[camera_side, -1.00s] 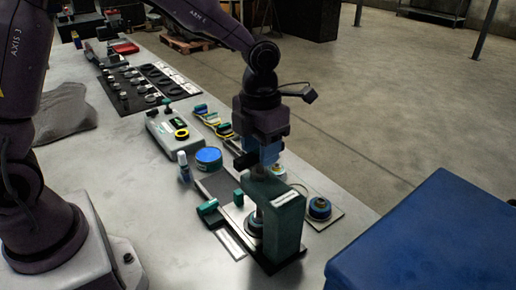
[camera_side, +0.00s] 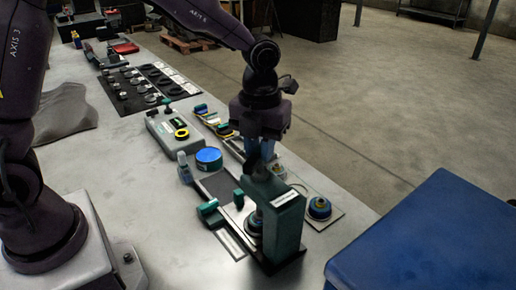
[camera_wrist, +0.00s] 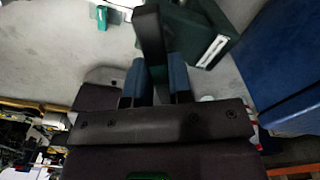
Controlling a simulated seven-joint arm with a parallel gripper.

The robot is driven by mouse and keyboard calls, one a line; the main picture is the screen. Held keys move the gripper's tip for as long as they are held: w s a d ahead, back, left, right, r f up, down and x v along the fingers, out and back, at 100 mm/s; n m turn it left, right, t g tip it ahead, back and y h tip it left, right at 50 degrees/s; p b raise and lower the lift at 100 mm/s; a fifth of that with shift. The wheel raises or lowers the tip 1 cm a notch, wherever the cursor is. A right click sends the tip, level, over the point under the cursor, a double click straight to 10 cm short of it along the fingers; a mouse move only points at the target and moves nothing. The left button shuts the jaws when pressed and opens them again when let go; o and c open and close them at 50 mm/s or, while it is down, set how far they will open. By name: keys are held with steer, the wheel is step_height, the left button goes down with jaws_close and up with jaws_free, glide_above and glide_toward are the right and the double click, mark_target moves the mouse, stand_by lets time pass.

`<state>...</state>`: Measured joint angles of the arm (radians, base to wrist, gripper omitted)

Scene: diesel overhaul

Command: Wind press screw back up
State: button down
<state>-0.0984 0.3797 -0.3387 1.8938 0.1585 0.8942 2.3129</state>
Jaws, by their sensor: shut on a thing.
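The green press (camera_side: 285,222) stands on a dark base plate near the bench's right edge. My gripper (camera_side: 258,162) points down over the top of the press. In the wrist view, my gripper's blue fingers (camera_wrist: 156,82) are shut on a dark bar, the press screw handle (camera_wrist: 150,38), which sticks out beyond them. In the side view the handle (camera_side: 257,172) is mostly hidden below the fingers. The press body (camera_wrist: 185,32) also shows beside the handle in the wrist view. A round part (camera_side: 254,224) sits under the press arm, partly hidden by the frame.
A blue box (camera_side: 440,240) stands close at the right. A blue-topped tin (camera_side: 208,158), a small bottle (camera_side: 184,168) and a grey tester box (camera_side: 172,131) lie left of the press. A plate with a round blue part (camera_side: 319,208) is at its right.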

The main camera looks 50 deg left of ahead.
steer(key=shift+n, duration=0.3)
steer(key=n, duration=0.5)
steer(key=shift+r, duration=0.2)
steer(key=shift+n, duration=0.3)
steer(key=shift+n, duration=0.5)
steer(key=n, duration=0.3)
steer(key=shift+r+n, duration=0.15)
steer(key=shift+n, duration=0.25)
